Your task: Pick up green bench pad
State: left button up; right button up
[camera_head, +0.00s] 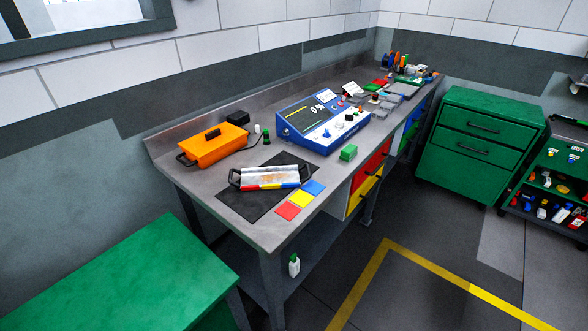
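Flat red (288,210), yellow (301,200) and blue (314,187) square pads lie in a row along the front edge, further left. Neither of my grippers is in view.
A blue device (322,122) with a screen, an orange case (212,146) and a handled tray (268,178) on a black mat (235,205) stand on the bench. A green table (130,275) is at lower left; green drawers (470,165) stand right. The floor ahead is clear.

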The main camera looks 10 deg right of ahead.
aim_at(350, 151)
jog(key=i+l+u, duration=0.1)
jog(key=l+u, duration=0.35)
jog(key=i+l+u, duration=0.1)
jog(key=l+u, duration=0.15)
jog(key=u, duration=0.2)
